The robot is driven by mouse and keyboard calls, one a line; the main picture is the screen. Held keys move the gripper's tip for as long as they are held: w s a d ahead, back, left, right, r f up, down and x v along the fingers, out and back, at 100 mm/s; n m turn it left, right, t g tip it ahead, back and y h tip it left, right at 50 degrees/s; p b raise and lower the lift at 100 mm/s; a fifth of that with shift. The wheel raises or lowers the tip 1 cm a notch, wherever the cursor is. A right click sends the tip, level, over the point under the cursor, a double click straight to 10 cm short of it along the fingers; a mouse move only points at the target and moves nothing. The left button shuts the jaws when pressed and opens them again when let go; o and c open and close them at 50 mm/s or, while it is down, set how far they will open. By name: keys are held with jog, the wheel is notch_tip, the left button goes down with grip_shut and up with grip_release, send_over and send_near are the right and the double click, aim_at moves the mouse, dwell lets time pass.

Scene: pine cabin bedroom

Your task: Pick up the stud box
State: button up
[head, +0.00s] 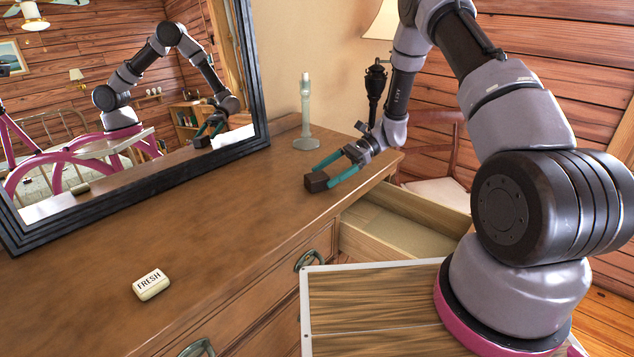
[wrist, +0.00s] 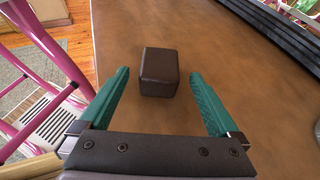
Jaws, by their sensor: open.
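The stud box looks to be the small dark brown box (head: 316,181) on the dresser top, near its right end. In the wrist view the box (wrist: 159,72) stands on the brown wood, just ahead of my gripper and between the lines of its two fingers. My gripper (head: 336,172) has teal fingers that are open, one on each side of the box. The wrist view shows the fingers (wrist: 162,82) wide apart, with clear gaps to the box on both sides. Nothing is held.
The dresser top (head: 215,225) is mostly clear. A cream "FRESH" bar (head: 151,284) lies near its front left. A candlestick (head: 306,115) stands behind the box. A dark-framed mirror (head: 258,75) stands at the back. An open drawer (head: 400,225) juts out below my gripper.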

aim_at(307, 186)
jog(key=shift+x, duration=1.95)
jog(key=c, duration=1.5)
